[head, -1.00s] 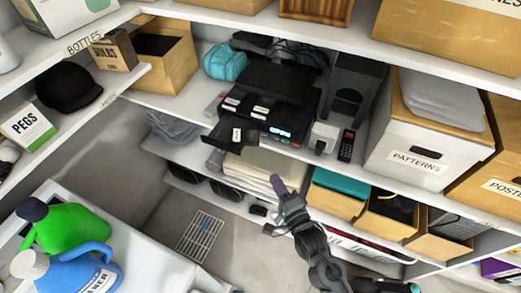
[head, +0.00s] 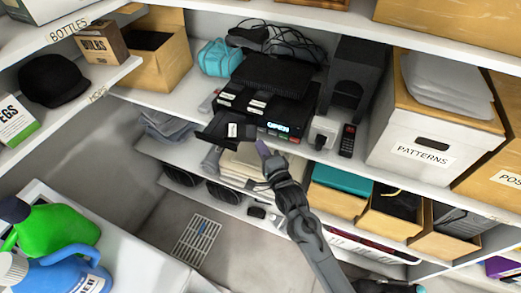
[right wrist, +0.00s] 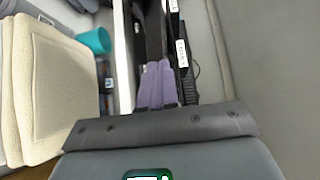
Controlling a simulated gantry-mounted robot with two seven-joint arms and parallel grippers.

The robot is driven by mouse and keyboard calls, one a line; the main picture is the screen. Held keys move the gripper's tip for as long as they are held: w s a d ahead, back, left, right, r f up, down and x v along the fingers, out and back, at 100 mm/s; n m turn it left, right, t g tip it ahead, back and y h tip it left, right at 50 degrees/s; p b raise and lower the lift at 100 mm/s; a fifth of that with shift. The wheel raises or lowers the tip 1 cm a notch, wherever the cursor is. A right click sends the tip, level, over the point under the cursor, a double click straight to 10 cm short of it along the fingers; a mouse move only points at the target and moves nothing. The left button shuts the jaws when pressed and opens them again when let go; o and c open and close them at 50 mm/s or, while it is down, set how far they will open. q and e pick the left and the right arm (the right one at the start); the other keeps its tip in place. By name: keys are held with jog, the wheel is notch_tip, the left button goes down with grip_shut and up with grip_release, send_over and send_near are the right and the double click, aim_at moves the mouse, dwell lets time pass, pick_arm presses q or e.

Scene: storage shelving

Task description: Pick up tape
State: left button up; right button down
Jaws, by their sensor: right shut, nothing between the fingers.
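A black tape-like box with a white label (head: 226,130) lies at the front left of the black player stack (head: 282,112), jutting past the shelf edge. More dark pieces with white labels (head: 256,104) lie on the stack. I cannot tell for certain which is the tape. My right gripper (head: 263,149) is just below and right of the jutting box, at the shelf's front edge. In the right wrist view its purple fingers (right wrist: 157,85) are together and empty, beside black label-bearing edges (right wrist: 181,52). Contact cannot be told. My left gripper is not in view.
A grey router (head: 323,132) and a black handset (head: 347,140) stand right of the player. Folded cream cloth (head: 240,168) lies on the shelf below. Wooden bins (head: 338,199) are to the lower right. Open floor (head: 160,235) lies at lower left.

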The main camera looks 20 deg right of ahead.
aim_at(240, 133)
jog(key=shift+w, duration=0.5)
jog(key=shift+w, duration=0.1)
jog(key=shift+w+b, duration=0.35)
jog(key=shift+w, duration=0.45)
jog(key=shift+s, duration=0.1)
